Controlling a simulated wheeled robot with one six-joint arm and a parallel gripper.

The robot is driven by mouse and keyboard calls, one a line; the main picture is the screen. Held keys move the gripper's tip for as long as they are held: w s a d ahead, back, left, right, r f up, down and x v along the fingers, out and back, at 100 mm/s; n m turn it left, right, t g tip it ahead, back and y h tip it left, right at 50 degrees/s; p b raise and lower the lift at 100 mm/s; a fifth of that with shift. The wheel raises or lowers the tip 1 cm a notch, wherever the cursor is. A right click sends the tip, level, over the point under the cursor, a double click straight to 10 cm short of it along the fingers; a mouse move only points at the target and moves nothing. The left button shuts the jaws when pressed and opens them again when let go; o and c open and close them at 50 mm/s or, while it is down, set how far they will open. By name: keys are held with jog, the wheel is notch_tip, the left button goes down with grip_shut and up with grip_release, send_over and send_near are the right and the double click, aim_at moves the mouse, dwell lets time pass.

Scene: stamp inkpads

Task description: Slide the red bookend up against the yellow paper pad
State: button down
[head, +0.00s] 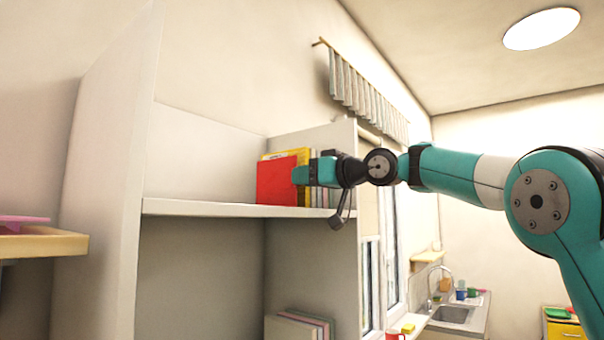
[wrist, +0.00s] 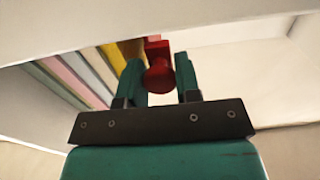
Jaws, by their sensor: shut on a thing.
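The red bookend (head: 276,182) stands upright on the shelf in the head view, in front of the yellow paper pad (head: 303,154). In the wrist view a red knob on the bookend (wrist: 159,76) sits between the two fingers of my gripper (wrist: 160,80). My gripper (head: 300,175) is shut on this knob. The yellow pad also shows in the wrist view (wrist: 113,57), to the left of the knob. A brownish strip lies between the pad and the red part there. I cannot tell whether bookend and pad touch.
Several pale books or pads (wrist: 75,75) stand in a row beyond the yellow pad. The white shelf (head: 200,208) is bare to the left of the bookend. A tall side panel (head: 340,240) bounds the shelf on the right. More books (head: 295,328) stand on the lower shelf.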

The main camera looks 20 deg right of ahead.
jog(key=shift+w+d+r+p, duration=0.1)
jog(key=shift+w+d+p, duration=0.1)
jog(key=shift+w+d, duration=0.3)
jog(key=shift+w+d+p, duration=0.2)
jog(key=shift+w+d, duration=0.05)
jog(key=shift+d, duration=0.3)
jog(key=c, duration=0.8)
grip_release()
jog(key=shift+s+a, duration=0.1)
jog(key=shift+s, duration=0.05)
